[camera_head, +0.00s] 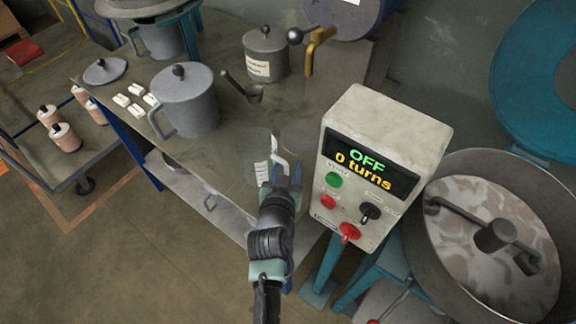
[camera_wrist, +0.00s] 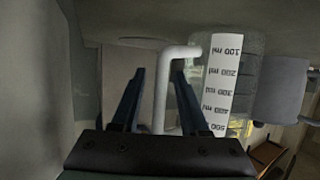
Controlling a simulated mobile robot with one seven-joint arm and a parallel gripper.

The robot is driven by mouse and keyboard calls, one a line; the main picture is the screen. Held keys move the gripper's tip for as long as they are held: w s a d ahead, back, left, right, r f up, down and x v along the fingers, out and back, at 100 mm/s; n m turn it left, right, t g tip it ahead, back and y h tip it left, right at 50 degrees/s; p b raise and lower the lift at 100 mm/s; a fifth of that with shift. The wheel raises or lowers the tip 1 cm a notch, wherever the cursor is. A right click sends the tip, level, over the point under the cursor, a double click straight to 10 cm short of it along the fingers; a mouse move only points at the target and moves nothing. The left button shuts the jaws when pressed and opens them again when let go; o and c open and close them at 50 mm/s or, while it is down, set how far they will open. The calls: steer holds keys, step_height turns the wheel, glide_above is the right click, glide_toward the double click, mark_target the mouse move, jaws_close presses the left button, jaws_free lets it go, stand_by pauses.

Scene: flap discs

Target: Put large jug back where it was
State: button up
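A clear measuring jug (camera_wrist: 240,75) with a white scale reading 100 to 500 ml stands at the table's front edge; its faint body and label (camera_head: 262,172) show in the head view. My gripper (camera_head: 281,165) is at its white handle (camera_head: 278,150). In the wrist view, my gripper's fingers (camera_wrist: 160,78) stand either side of the handle (camera_wrist: 161,105), with narrow gaps, so they look open. A larger grey lidded jug (camera_head: 185,103) stands on the table at left, away from my gripper. I cannot tell which jug is the task's large jug.
A control box (camera_head: 375,165) reading "OFF, 0 turns" stands close right of my gripper. A large round pan (camera_head: 500,235) is at far right. A grey lidded pot (camera_head: 265,58), a ladle (camera_head: 245,90) and white blocks (camera_head: 136,96) are on the table (camera_head: 215,150).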

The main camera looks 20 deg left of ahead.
steer(key=shift+r+p, duration=0.25)
steer(key=shift+p, duration=0.05)
steer(key=v, duration=1.2)
steer(key=shift+f, duration=0.15)
